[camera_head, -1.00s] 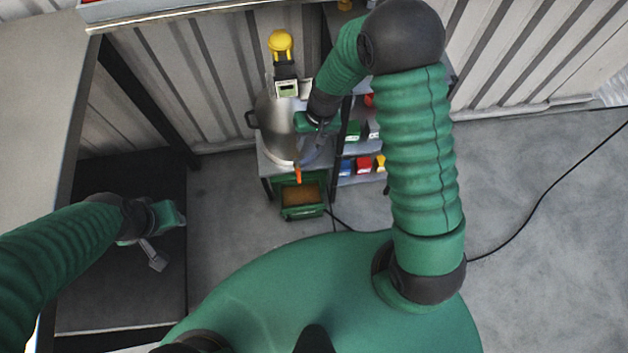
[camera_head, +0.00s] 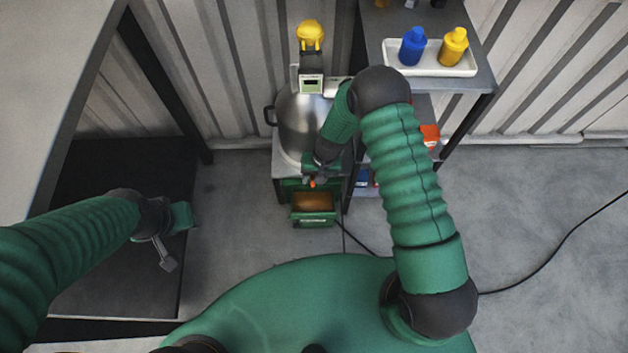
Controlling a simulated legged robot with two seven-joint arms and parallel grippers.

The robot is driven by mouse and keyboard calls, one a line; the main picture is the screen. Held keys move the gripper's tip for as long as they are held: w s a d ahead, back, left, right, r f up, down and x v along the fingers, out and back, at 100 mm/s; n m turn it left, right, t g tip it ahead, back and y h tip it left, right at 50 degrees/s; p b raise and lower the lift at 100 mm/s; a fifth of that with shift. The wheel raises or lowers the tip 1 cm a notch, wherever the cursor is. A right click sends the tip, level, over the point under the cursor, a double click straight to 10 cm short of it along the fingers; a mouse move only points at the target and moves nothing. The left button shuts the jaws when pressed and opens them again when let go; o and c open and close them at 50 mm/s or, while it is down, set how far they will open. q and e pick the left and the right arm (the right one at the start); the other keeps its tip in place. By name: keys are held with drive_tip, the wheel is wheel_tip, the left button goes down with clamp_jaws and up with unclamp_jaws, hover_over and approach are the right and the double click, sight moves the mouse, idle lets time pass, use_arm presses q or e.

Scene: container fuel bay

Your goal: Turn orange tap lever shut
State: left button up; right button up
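The orange tap lever (camera_head: 312,183) shows as a small orange spot at the lower front of a steel drum (camera_head: 297,125). My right gripper (camera_head: 313,181) is at the tap, right against or just above the lever. Its fingers are small and partly hidden by its own hand, so I cannot tell whether they are open or shut, or touching the lever. A green box (camera_head: 314,219) with a brown inside stands on the floor below the tap. My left gripper (camera_head: 166,253) hangs at the left over a dark mat, away from the drum.
A shelf unit (camera_head: 440,82) stands right of the drum, with a white tray (camera_head: 433,68) holding a blue bottle (camera_head: 412,46) and a yellow bottle (camera_head: 453,47). A bench (camera_head: 55,75) fills the left. A black cable (camera_head: 545,260) crosses the open floor at the right.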

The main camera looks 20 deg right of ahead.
drive_tip(key=shift+a+f, duration=0.15)
drive_tip(key=shift+f, duration=0.05)
drive_tip(key=shift+d, duration=0.25)
drive_tip(key=shift+c, duration=1.7)
drive_tip(key=shift+a, duration=0.1)
clamp_jaws()
